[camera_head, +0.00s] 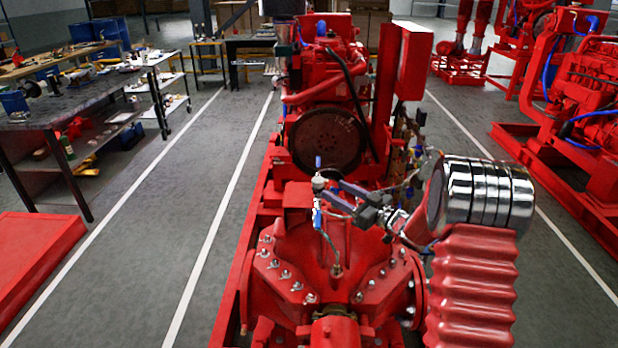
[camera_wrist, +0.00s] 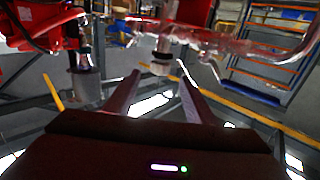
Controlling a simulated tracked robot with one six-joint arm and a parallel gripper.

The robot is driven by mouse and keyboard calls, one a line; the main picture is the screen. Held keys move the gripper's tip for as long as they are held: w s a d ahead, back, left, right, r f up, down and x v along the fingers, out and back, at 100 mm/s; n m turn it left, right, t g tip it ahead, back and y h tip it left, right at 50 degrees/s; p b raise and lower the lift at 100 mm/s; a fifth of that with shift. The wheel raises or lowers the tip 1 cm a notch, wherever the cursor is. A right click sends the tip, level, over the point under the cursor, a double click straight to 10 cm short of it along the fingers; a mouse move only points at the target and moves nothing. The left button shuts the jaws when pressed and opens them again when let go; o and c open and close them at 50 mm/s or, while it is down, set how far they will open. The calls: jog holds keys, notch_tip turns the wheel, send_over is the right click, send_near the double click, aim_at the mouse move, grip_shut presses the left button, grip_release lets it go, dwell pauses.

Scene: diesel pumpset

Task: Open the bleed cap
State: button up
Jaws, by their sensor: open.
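A small silvery fitting, which looks like the bleed cap (camera_head: 318,183), stands on thin pipework above the red pump casing (camera_head: 335,255), with blue-handled valves at it. My gripper (camera_head: 333,193) reaches in from the right with its fingers pointing left at this fitting. The wrist view shows the two fingers (camera_wrist: 160,82) spread apart. A pale round cap-like piece (camera_wrist: 160,66) shows between and just beyond their tips. I cannot tell whether the fingers touch it. Its far side is hidden.
A red engine with a dark flywheel (camera_head: 326,140) stands behind the pump. Workbenches (camera_head: 70,110) stand at the left. Grey floor is free left of the pumpset.

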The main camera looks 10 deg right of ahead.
aim_at(314, 178)
jog(key=x, duration=1.2)
jog(key=shift+w+a, duration=0.1)
jog(key=shift+w, duration=0.05)
jog(key=shift+c, duration=0.4)
jog(key=c, duration=1)
jog(key=shift+n+g+y, duration=0.5)
jog(key=shift+y, duration=0.1)
jog(key=shift+o, duration=0.2)
jog(key=n+g+y, duration=0.2)
jog(key=s+n+g+y, duration=0.1)
jog(key=shift+a+g, duration=0.3)
jog(key=shift+a, duration=0.05)
jog(key=shift+s+a+n+g+y, duration=0.1)
jog(key=shift+s+n+g+y, duration=0.1)
jog(key=shift+n+g+y, duration=0.45)
jog(key=shift+s+a+n+g+y, duration=0.2)
jog(key=shift+n+g, duration=0.4)
jog(key=shift+g, duration=0.55)
jog(key=shift+s+a+n+g+y, duration=0.15)
jog(key=shift+n+g+y, duration=0.3)
jog(key=shift+n+g, duration=0.35)
jog(key=shift+c, duration=0.2)
jog(key=shift+s+n+g, duration=0.2)
jog(key=shift+n+g, duration=0.25)
jog(key=shift+g, duration=0.55)
